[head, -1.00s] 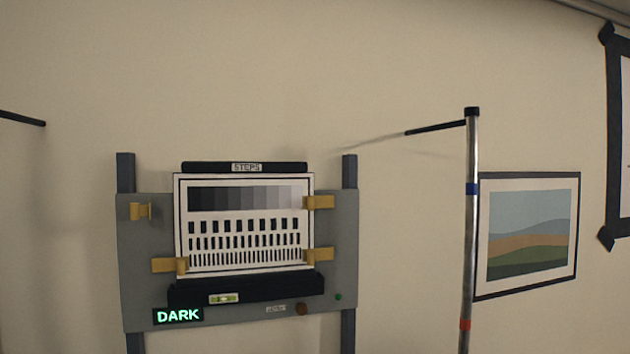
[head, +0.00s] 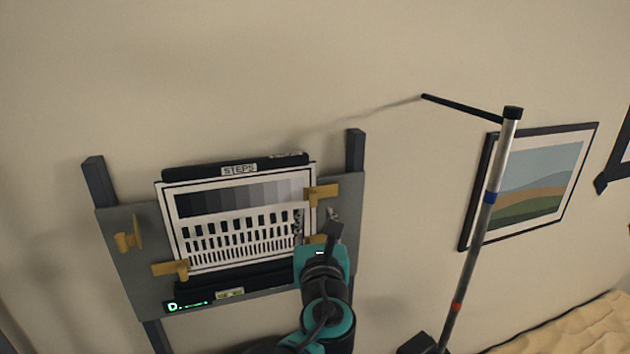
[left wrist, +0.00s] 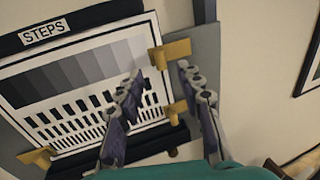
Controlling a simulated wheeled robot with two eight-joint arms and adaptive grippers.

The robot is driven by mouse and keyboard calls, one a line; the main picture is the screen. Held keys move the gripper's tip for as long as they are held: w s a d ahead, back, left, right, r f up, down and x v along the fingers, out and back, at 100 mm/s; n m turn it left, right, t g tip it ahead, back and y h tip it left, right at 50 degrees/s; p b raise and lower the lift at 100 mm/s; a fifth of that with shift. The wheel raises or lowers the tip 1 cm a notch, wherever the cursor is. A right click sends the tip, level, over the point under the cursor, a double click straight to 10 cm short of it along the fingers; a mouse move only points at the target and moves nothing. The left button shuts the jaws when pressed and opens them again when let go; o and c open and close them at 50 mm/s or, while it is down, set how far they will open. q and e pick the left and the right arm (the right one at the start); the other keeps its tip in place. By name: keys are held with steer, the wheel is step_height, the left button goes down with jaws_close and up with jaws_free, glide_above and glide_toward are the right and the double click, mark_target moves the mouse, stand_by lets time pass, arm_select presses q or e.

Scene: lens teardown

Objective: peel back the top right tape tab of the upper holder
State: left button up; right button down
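The upper holder is a grey board (head: 350,205) carrying a step chart (head: 240,195) labelled STEPS. Its yellow top right tape tab (head: 323,192) lies across the chart's right edge; it also shows in the left wrist view (left wrist: 171,51). My left gripper (head: 316,217) is just below this tab in the head view. In the left wrist view its fingers (left wrist: 158,73) are spread apart and empty, with the tab just beyond the tips. The top left tab (head: 128,238) stands off the chart. The bottom right tab (head: 315,239) is partly hidden by my arm. My right gripper is not in view.
The bottom left tab (head: 170,269) lies on the chart corner. A metal pole (head: 478,240) with a thin dark side rod stands to the right. A framed landscape (head: 540,178) hangs behind it. The wall above the holder is clear.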

mark_target(314, 199)
arm_select(q)
steer(key=w+p, duration=0.1)
steer(key=w, duration=0.6)
steer(key=shift+w+a, duration=0.2)
steer(key=shift+s, duration=0.1)
jaws_close()
